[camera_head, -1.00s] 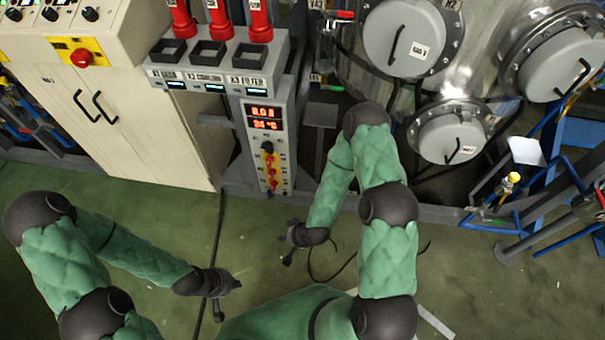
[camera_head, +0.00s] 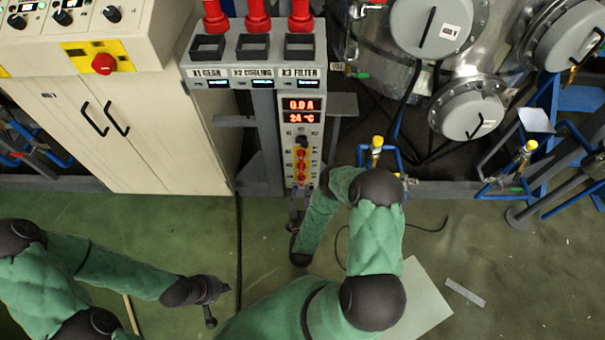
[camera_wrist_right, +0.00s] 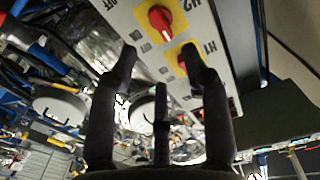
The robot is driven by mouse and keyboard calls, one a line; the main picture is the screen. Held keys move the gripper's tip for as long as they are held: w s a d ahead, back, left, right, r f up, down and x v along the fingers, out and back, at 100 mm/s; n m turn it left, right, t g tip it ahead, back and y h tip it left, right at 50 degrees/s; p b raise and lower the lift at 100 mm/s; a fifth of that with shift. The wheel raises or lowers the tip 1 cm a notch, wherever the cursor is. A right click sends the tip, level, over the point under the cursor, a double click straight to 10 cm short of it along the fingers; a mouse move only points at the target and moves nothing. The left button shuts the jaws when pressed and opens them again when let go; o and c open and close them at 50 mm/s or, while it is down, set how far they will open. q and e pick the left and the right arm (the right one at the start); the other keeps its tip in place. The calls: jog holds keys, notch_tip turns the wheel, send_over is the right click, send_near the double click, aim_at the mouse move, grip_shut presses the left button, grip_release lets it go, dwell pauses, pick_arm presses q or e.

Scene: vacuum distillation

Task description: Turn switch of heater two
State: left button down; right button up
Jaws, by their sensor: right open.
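The H2 switch (camera_wrist_right: 160,20), a red knob on a yellow plate, shows at the top of the right wrist view. A second red knob, H1 (camera_wrist_right: 187,62), is below it, partly behind a fingertip. In the head view the control panel (camera_head: 289,138) carries small red knobs on yellow, too small to read. My right gripper (camera_wrist_right: 168,80) is open and empty, its spread fingers towards the panel around the H1 area; contact cannot be told. In the head view, it is just below the panel's lower end (camera_head: 296,200). My left gripper (camera_head: 220,304) is open and empty over the floor.
A cream cabinet (camera_head: 150,150) with a red emergency button (camera_head: 103,64) stands left of the panel. Metal vessels (camera_head: 468,110) and blue pipe frames are on the right. A black cable (camera_head: 239,240) runs over the green floor, which is mostly free in front.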

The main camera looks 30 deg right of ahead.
aim_at(301, 169)
jog(key=b+x, duration=0.2)
jog(key=x, duration=0.7)
jog(key=shift+w, duration=0.3)
jog(key=shift+d, duration=0.1)
grip_shut()
